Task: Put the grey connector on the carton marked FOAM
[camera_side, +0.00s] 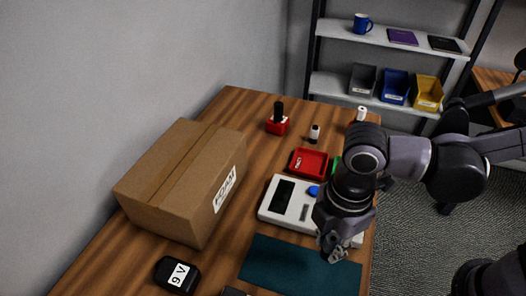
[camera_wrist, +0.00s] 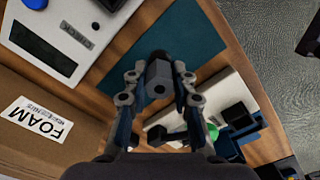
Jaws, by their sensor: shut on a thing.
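The brown carton (camera_side: 155,190) marked FOAM stands closed on the left of the wooden table in the side view, its white label facing right. In the wrist view the carton (camera_wrist: 75,125) is at the lower left with its FOAM label (camera_wrist: 40,118). My gripper (camera_side: 335,250) is over the right end of the teal mat, to the right of the carton and apart from it. In the wrist view a grey six-sided connector (camera_wrist: 158,76) is between my fingertips, and they are shut on it. The connector is hard to make out in the side view.
A teal mat (camera_side: 275,262) lies at the front. A white device with a dark display (camera_side: 285,208) lies behind it. A black item marked 9V (camera_side: 177,275) lies before the carton.

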